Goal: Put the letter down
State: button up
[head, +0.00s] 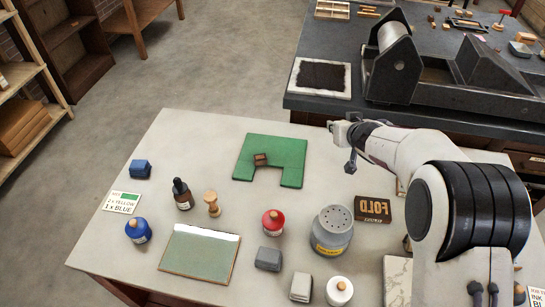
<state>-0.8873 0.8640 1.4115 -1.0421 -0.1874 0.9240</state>
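A small brown wooden block (261,160) rests on a green U-shaped mat (290,147) in the middle of the pale table; it may be the letter, but no character is readable on it. My gripper (349,160) hangs above the table to the right of the mat, apart from the small block. It is small and seen from the side, so I cannot tell whether its fingers are open or shut. No letter shows clearly in it. A dark block with gold raised characters like FOLD (373,209) lies to the right, below my arm.
A grey shaker tin (332,232), a red-topped jar (273,222), a dropper bottle (182,194), a blue jar (138,230) and a glass slab (200,254) stand nearer. A dark bench with a roller press (398,65) is behind.

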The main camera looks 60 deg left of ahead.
jog(key=s+a+r+n+g+y, duration=0.1)
jog(key=s+a+n+g, duration=0.15)
jog(key=s, duration=0.25)
jog(key=s+a+r+n+g, duration=0.1)
jog(key=s+a+r, duration=0.15)
jog(key=s, duration=0.25)
jog(key=n+g, duration=0.2)
send_over(272, 158)
jog(key=s+d, duration=0.1)
jog(key=d, duration=0.3)
jog(key=f, duration=0.1)
jog(key=shift+f, duration=0.2)
notch_tip(272, 158, down, 6)
jog(key=shift+f, duration=0.15)
jog(key=shift+f, duration=0.1)
jog(key=shift+f, duration=1.8)
jog(key=o, duration=0.8)
